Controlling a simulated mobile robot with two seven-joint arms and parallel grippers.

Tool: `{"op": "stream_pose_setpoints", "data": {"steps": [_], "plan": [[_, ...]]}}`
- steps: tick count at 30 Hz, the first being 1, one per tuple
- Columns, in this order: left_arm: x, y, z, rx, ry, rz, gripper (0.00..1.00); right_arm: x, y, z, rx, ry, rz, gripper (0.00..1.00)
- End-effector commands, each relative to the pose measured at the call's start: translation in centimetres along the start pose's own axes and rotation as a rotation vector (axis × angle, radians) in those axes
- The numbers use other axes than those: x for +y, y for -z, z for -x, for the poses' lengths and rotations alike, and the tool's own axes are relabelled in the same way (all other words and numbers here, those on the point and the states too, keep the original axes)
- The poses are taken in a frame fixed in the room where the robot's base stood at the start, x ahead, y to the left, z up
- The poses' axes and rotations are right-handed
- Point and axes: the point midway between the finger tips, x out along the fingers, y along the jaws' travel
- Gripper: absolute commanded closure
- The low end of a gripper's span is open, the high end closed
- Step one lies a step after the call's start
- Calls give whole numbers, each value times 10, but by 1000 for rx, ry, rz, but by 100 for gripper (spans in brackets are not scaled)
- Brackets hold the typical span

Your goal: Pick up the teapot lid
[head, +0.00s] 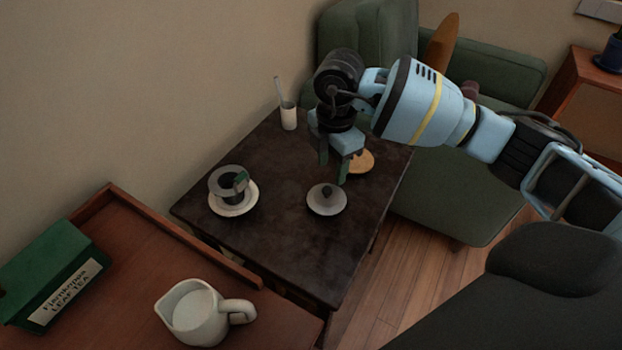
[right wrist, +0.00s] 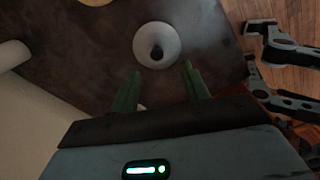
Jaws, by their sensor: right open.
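The teapot lid (head: 327,200) looks like a pale grey disc with a dark knob. It lies knob up on the dark low table (head: 290,245). It also shows in the right wrist view (right wrist: 157,45), just beyond the fingertips. My right gripper (head: 333,172) is open and empty, its green fingers pointing down above the lid. In the right wrist view, the fingers (right wrist: 161,72) stand apart with the knob roughly in line between them, and they appear clear of the lid. My left gripper does not show in the head view.
A dark cup (head: 228,180) on a pale saucer (head: 235,207), a white holder (head: 288,117) and a tan round item (head: 361,161) are on the table. A white jug (head: 192,312) and green tea box (head: 50,275) stand on a brown surface nearby. A green armchair (head: 455,195) stands behind.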

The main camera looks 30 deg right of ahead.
Motion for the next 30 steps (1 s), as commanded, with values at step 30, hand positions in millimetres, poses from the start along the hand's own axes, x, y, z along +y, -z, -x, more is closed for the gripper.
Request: {"op": "stream_pose_setpoints", "data": {"steps": [30], "plan": [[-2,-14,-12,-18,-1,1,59,4,2,-55,-15,0,-7,54]]}}
